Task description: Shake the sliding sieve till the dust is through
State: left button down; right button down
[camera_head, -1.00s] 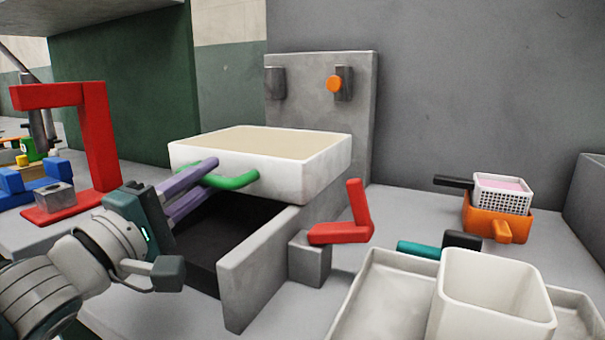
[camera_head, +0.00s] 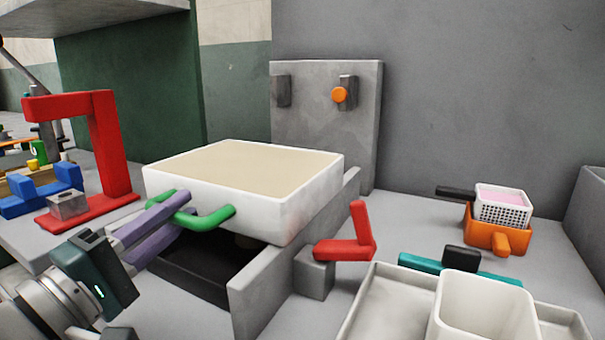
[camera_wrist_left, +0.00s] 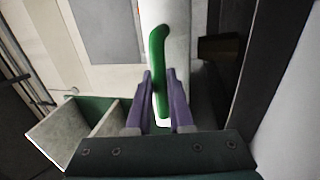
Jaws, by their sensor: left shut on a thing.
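The sliding sieve (camera_head: 310,201) is a white box with a beige surface inside its rim, sitting on a grey frame with a tall back plate. A green handle (camera_head: 214,217) sticks out of its front wall. My left gripper (camera_head: 178,200) has purple fingers and is shut on the green handle. The left wrist view also shows the handle (camera_wrist_left: 157,50) between the two fingers (camera_wrist_left: 161,88). A dark opening (camera_head: 190,275) shows under the sieve. I cannot tell whether the beige surface is dust or mesh. My right gripper is not in view.
A red lever (camera_head: 345,247) on a grey block stands right of the frame. A white bin (camera_head: 480,320) in a grey tray is at front right. An orange holder (camera_head: 490,236) carries a white basket (camera_head: 503,207). A red arch (camera_head: 108,140) stands at left.

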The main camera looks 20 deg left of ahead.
pick_arm(q)
jog(key=shift+v, duration=0.8)
jog(key=shift+r, duration=0.1)
jog(key=c, duration=0.8)
grip_release()
jog(key=v, duration=1)
jog(key=shift+r, duration=0.1)
